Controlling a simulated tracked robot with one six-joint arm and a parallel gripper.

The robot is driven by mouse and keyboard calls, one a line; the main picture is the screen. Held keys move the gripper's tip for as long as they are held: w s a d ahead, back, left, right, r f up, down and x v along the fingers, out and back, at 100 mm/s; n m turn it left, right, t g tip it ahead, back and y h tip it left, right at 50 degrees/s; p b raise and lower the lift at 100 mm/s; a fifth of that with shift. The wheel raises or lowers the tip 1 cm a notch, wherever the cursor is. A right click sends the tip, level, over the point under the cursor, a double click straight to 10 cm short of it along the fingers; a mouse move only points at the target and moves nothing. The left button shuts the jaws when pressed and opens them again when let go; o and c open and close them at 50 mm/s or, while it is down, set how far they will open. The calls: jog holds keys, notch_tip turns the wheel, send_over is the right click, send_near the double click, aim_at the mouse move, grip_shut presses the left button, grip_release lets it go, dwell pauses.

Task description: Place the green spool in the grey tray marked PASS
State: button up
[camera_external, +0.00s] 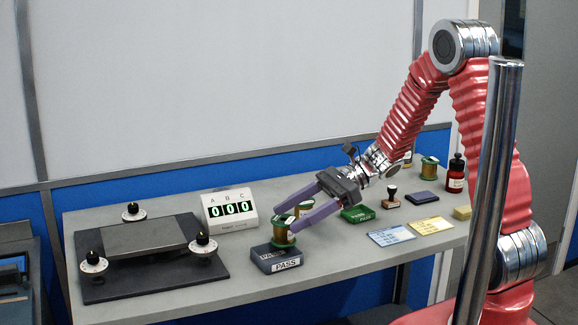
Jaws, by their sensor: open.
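A spool with a copper-coloured winding and green ends (282,236) stands upright at the grey tray marked PASS (287,266), at its back part. It looks to be in the tray, but I cannot tell whether it rests on the tray's floor. My gripper (284,221) reaches in from the right with its two purple fingers apart, one on each side of the spool's top. I cannot tell whether either finger touches it. Part of another green-and-copper shape (304,207) shows between and behind the fingers, mostly hidden.
A counter showing 000 (230,209) stands behind the tray. A dark plate with dials (145,240) fills the left.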

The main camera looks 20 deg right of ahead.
jog(key=v, duration=0.9)
dwell(0.6)
jog(key=s+d+r+n+t+h, duration=0.2)
jog(key=s+d+r+n+h, duration=0.2)
jog(key=s+d+n+h, duration=0.2)
jog(key=s+d+r+n+t+h, duration=0.3)
jog(key=s+d+r+n+h, duration=0.2)
jog(key=n, duration=0.7)
jog(key=s+d+h, duration=0.2)
jog(key=s+d, duration=0.2)
jog(key=d, duration=0.1)
jog(key=shift+s+t, duration=0.25)
jog(key=shift+t, duration=0.05)
